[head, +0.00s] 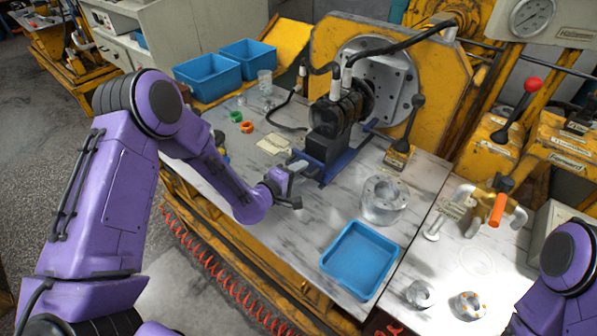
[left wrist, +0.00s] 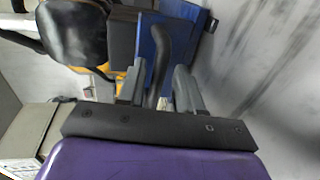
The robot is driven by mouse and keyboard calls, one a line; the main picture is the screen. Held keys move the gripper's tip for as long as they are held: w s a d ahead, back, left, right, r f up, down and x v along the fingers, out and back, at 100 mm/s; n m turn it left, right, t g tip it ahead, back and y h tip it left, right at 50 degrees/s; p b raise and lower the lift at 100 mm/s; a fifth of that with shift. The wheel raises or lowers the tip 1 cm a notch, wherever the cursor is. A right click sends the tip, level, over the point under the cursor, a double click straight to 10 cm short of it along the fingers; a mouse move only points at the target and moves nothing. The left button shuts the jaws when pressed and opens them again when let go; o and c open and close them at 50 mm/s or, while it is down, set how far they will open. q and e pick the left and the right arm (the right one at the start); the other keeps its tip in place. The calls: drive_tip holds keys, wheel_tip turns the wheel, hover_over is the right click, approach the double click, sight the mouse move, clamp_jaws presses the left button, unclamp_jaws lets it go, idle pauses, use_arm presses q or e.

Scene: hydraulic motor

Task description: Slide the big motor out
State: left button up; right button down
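The big motor (head: 330,122) is a black block with hoses on top, standing in front of the round grey flange of the yellow machine. It sits on a blue sliding base (head: 338,168); part of this base also shows in the left wrist view (left wrist: 152,45). My left gripper (head: 299,184) is at the front left end of the base. In the left wrist view its two fingers (left wrist: 160,92) are apart, with a dark curved handle (left wrist: 163,50) between them and a gap beside it. My right arm shows at the lower right; its gripper is out of view.
A blue tray (head: 360,258) and a clear ring-shaped part (head: 383,200) are on the table front right. A lever with a black knob (head: 408,130) stands right of the motor. Blue bins (head: 208,77) stand at the back left. The marble tabletop before the motor is clear.

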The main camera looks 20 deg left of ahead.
use_arm(q)
drive_tip(key=shift+s, duration=0.1)
drive_tip(key=v, duration=1)
drive_tip(key=shift+s+r+b, duration=0.15)
drive_tip(key=shift+b, duration=0.15)
